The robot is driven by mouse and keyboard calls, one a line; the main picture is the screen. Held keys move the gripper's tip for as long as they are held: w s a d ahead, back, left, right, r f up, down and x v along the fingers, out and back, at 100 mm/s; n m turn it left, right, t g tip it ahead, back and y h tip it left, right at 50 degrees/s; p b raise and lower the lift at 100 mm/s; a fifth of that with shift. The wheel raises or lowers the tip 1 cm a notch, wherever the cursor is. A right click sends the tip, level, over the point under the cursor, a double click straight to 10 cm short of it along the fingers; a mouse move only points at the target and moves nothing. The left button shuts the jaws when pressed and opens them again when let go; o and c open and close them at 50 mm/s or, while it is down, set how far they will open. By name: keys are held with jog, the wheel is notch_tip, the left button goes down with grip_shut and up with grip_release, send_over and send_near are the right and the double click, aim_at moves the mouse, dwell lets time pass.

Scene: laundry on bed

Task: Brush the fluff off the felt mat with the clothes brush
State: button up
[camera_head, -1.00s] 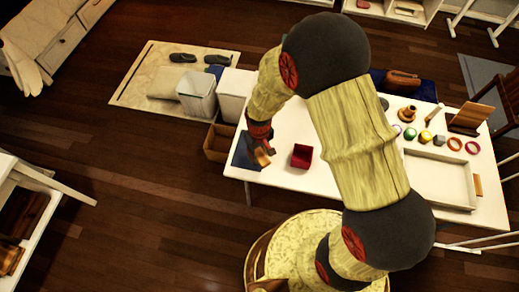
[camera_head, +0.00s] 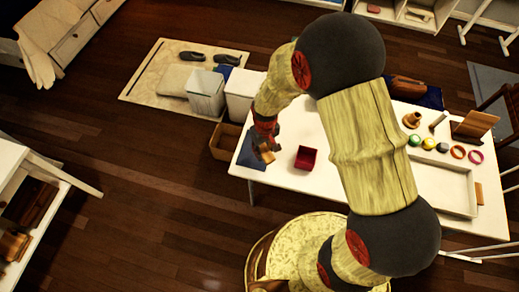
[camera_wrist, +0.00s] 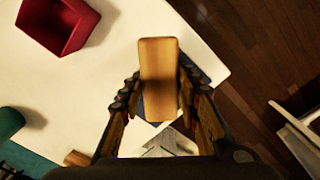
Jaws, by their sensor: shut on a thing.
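My gripper (camera_head: 266,146) is shut on the clothes brush (camera_wrist: 159,75), a light wooden block. In the wrist view the brush sticks out between the two fingers (camera_wrist: 158,100), long side away from me. In the head view the brush (camera_head: 268,157) is over the right part of the dark blue felt mat (camera_head: 247,153), at the left end of the white table. In the wrist view only blue slivers of the mat (camera_wrist: 190,66) show beside the brush. I cannot tell whether the brush touches the mat. I cannot make out any fluff.
A dark red open box (camera_head: 306,157) stands on the table (camera_head: 285,179) just right of the mat. A cardboard box (camera_head: 223,142) and white bins (camera_head: 206,94) stand on the floor beyond the left end. A shallow tray (camera_head: 444,185) and several small items lie farther right.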

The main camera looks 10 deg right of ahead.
jog(key=shift+f+b, duration=0.25)
jog(key=shift+b, duration=0.95)
jog(key=shift+s+f+b, duration=0.1)
jog(key=shift+b, duration=0.3)
